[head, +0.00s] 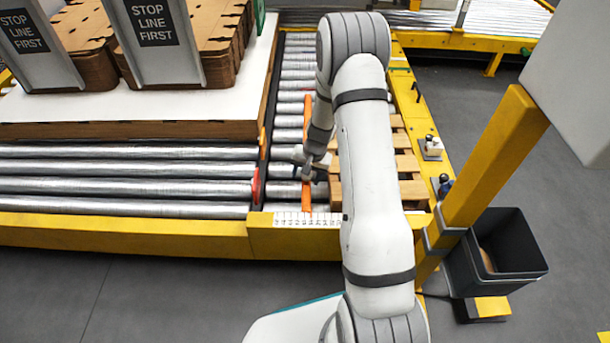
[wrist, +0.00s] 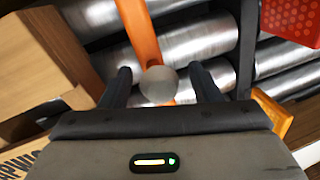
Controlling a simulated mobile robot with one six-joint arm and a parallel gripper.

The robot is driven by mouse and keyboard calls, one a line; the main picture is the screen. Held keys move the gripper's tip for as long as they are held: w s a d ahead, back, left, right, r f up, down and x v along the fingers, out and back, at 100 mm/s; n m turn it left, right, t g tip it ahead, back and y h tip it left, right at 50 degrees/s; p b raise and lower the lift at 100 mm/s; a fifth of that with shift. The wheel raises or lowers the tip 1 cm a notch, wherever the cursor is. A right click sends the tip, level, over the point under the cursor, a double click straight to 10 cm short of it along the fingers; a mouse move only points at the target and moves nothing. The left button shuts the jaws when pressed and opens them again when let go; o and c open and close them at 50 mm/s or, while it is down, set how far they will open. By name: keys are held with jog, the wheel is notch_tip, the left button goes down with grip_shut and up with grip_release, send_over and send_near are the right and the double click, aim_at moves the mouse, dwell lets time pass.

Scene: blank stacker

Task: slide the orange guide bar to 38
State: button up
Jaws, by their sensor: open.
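The orange guide bar (head: 307,200) lies across the metal rollers, running from the far side to the near yellow frame. A white ruled scale (head: 308,219) is on that frame at the bar's near end; its numbers are too small to read. My gripper (head: 306,173) is over the bar, partly hidden by my arm. In the wrist view my open gripper (wrist: 160,80) has one finger on each side of a pale round knob (wrist: 158,86) on the orange bar (wrist: 140,35). Gaps show between the knob and both fingers.
A wooden pallet (head: 405,163) lies right of the bar, partly behind my arm. Cardboard stacks (head: 215,25) stand on a white-topped board at left. A yellow post (head: 490,155) and dark bin (head: 517,268) are at right. A red part (wrist: 290,18) shows in the wrist view.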

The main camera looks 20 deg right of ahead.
jog(key=shift+s+d+r+p, duration=0.2)
jog(key=shift+r+p, duration=0.35)
jog(key=shift+r, duration=0.75)
jog(key=shift+s+d+r+p, duration=0.1)
jog(key=shift+d+r+p, duration=0.3)
jog(key=shift+r, duration=0.9)
jog(key=shift+s+d+r+p, duration=0.1)
jog(key=shift+r+p, duration=0.55)
jog(key=shift+r, duration=0.65)
jog(key=s+a+r+n+p, duration=0.1)
jog(key=s+r+p, duration=0.3)
jog(key=r, duration=0.6)
jog(key=s+a+r+n+p, duration=0.1)
jog(key=s+a+r+p, duration=0.1)
jog(key=r+p, duration=0.65)
jog(key=s+a+r+n+p, duration=0.1)
jog(key=s+r+p, duration=0.1)
jog(key=r, duration=1.1)
jog(key=s+r+n+h+p, duration=0.1)
jog(key=s+r+p, duration=0.7)
jog(key=r, duration=0.5)
jog(key=s+a+r+n+t+h+p, duration=0.1)
jog(key=s+r+p, duration=0.6)
jog(key=s+r, duration=0.4)
jog(key=shift+a+r+n+t+p, duration=0.15)
jog(key=shift+r+n+t+p, duration=0.2)
jog(key=shift+r, duration=0.55)
